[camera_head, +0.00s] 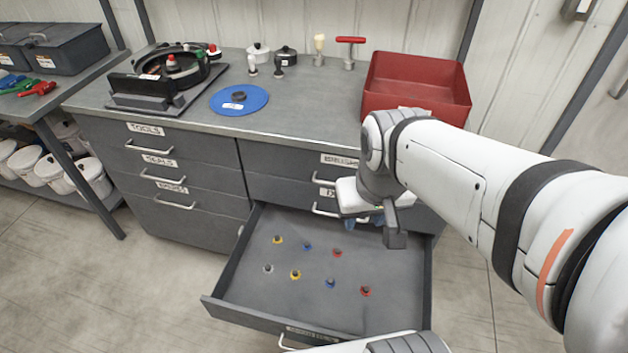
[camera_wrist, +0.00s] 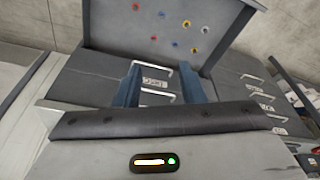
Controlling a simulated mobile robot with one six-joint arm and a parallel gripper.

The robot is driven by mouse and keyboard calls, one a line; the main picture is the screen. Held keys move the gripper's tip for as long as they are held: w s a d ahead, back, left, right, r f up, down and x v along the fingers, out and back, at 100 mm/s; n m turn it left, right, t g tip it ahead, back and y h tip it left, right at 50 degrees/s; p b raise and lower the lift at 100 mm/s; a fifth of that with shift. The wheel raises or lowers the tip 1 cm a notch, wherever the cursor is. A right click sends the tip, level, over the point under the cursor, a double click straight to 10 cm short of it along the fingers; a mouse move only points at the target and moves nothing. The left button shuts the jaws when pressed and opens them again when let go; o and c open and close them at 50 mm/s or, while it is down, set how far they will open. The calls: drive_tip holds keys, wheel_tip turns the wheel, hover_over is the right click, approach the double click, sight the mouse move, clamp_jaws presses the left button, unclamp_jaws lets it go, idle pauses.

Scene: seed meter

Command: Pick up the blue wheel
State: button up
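A flat round blue wheel (camera_head: 238,100) with a dark hub and a small white label lies on the bench top, left of centre in the head view. It does not show in the wrist view. My gripper (camera_head: 362,222) is above the right rear part of the open drawer, well to the right of the wheel and lower. In the wrist view my gripper (camera_wrist: 159,68) shows two blue fingers spread apart with nothing between them.
The open drawer (camera_head: 345,306) holds several small knobbed pieces in yellow, blue, red and grey. On the bench stand a red bin (camera_head: 418,101), a black round device (camera_head: 160,78), small pots and a red-handled tool (camera_head: 350,52). Bench surface right of the wheel is clear.

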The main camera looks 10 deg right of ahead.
drive_tip(key=shift+o, duration=1)
drive_tip(key=shift+w+d+f, duration=0.1)
drive_tip(key=shift+d+f, duration=0.05)
drive_tip(key=shift+f, duration=0.15)
drive_tip(key=m+g+b, duration=0.3)
drive_tip(key=m+b, duration=0.1)
drive_tip(key=b, duration=2.7)
hover_over(331, 281)
drive_tip(key=f, duration=4.5)
drive_tip(key=shift+d+f, duration=0.25)
drive_tip(key=shift+f, duration=0.1)
drive_tip(key=shift+f+b, duration=0.9)
drive_tip(key=shift+f, duration=0.65)
drive_tip(key=f+b, duration=0.2)
drive_tip(key=f, duration=0.1)
drive_tip(key=f+b, duration=0.1)
drive_tip(key=f, duration=0.1)
drive_tip(key=shift+a, duration=0.3)
drive_tip(key=shift+r, duration=0.15)
drive_tip(key=shift+c, duration=0.2)
clamp_jaws()
